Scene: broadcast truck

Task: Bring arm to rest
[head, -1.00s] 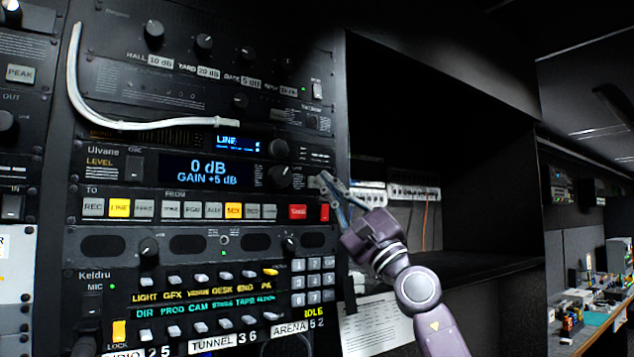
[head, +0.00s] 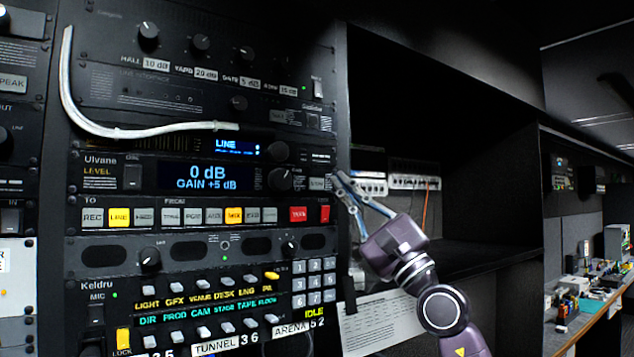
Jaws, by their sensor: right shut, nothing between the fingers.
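My right gripper (head: 338,180) comes in from the lower right on a purple arm. Its fingers are shut and empty. The fingertips are in front of the right edge of the equipment rack, beside the Ulvane level unit (head: 210,176), whose display reads "0 dB GAIN +5 dB". I cannot tell whether the tips touch the rack. My left gripper is not in view.
A white cable (head: 66,90) hangs across the rack front. Below are a lit button row (head: 180,216) and the Keldru panel (head: 215,300). An open dark cabinet (head: 480,200) lies to the right. A cluttered bench (head: 590,290) stands at far right.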

